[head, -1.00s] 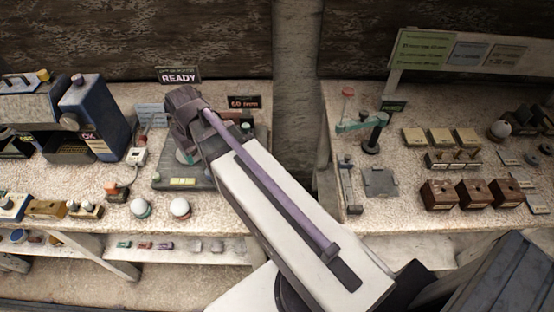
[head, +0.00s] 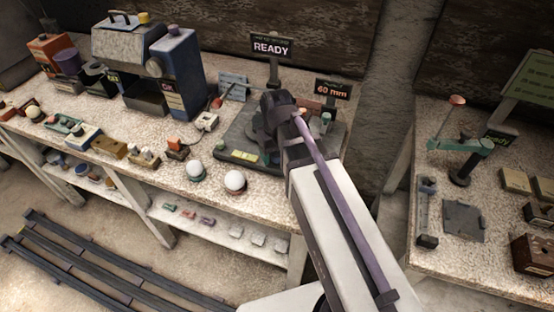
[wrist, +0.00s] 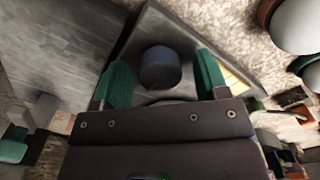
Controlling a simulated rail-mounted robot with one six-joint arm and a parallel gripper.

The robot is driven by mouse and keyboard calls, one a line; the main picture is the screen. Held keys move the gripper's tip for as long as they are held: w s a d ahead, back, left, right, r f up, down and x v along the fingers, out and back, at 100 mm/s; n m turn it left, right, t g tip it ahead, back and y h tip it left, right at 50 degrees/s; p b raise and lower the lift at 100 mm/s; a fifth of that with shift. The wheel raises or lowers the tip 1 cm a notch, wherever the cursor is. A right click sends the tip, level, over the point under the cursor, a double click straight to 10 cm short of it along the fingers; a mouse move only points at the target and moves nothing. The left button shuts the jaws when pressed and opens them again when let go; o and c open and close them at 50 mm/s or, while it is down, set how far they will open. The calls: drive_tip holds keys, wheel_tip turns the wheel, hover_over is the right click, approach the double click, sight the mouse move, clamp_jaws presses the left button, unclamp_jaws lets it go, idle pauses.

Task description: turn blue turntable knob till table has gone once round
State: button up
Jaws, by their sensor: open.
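The dark blue turntable knob (wrist: 160,68) is round and stands on a grey plate in the wrist view. My gripper (wrist: 162,60) is open, its two green fingers on either side of the knob. Gaps show between the knob and both fingers. In the head view, the grey turntable base (head: 236,142) lies on the bench under my arm's end. My wrist hides the knob and most of the table there, so I cannot tell how far the table is turned.
A READY sign (head: 270,47) and a 60 mm sign (head: 333,90) stand behind the base. Two white spheres on stands, the left sphere (head: 194,168) and the right sphere (head: 235,181), sit in front. A blue machine (head: 180,75) stands left. A gap separates the benches.

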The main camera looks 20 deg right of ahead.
drive_tip(key=shift+r, duration=0.1)
drive_tip(key=shift+c, duration=0.2)
drive_tip(key=c, duration=0.9)
